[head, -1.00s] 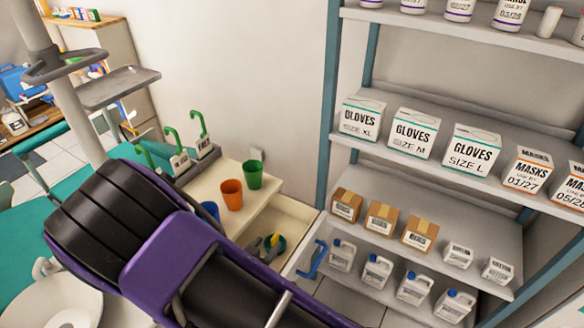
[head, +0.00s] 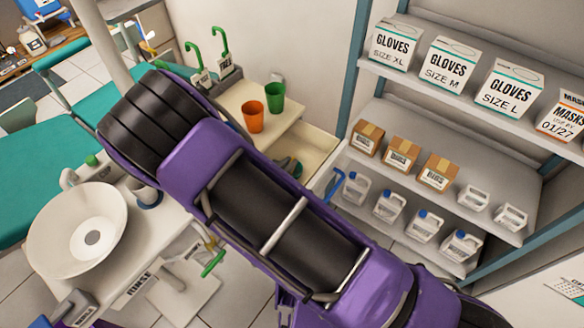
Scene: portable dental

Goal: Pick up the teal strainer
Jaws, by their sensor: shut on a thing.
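A small teal thing (head: 289,167) shows in the open drawer (head: 312,157) below the counter, mostly hidden behind my purple and black arm. Its dark, rounded shape may be the strainer, but too little shows to be sure. My arm crosses the middle of the head view from lower right to upper left. My gripper is hidden, so what its fingers hold cannot be seen.
An orange cup (head: 253,116) and a green cup (head: 275,97) stand on the counter. A white basin (head: 78,228) is at left. The shelf rack (head: 460,130) on the right holds glove boxes, cartons and jugs. A teal dental chair (head: 60,180) lies at left.

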